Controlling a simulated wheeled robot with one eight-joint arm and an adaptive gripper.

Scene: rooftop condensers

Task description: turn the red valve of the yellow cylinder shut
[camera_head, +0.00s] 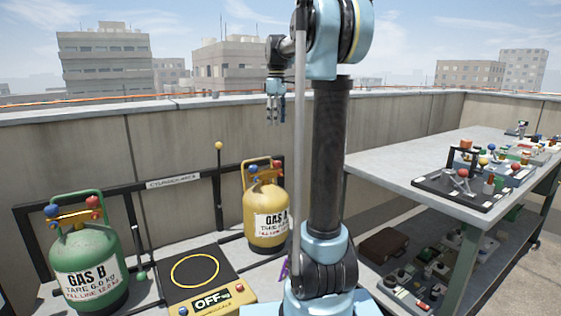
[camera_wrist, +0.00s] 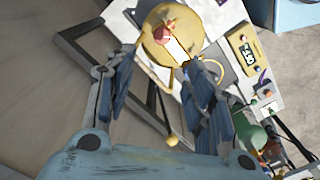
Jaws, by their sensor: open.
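The yellow cylinder (camera_head: 262,236), labelled GAS A, stands upright by the parapet wall with a handle on top. Its red valve (camera_head: 277,165) is at the top right, beside a blue knob (camera_head: 254,169) at the top left. My gripper (camera_head: 276,122) hangs fingers down, well above the cylinder and touching nothing. In the wrist view, the yellow cylinder (camera_wrist: 186,24) is seen from above, with a red spot that looks like the red valve (camera_wrist: 162,34). My gripper (camera_wrist: 160,92) is open and empty there, its fingers spread below the cylinder in the picture.
A green cylinder (camera_head: 88,265), labelled GAS B, stands at the left with its own red and blue knobs. A black scale (camera_head: 170,278) showing OFF lies between the cylinders. A dark rail (camera_head: 150,200) runs behind them. A cluttered workbench (camera_head: 400,158) stands right.

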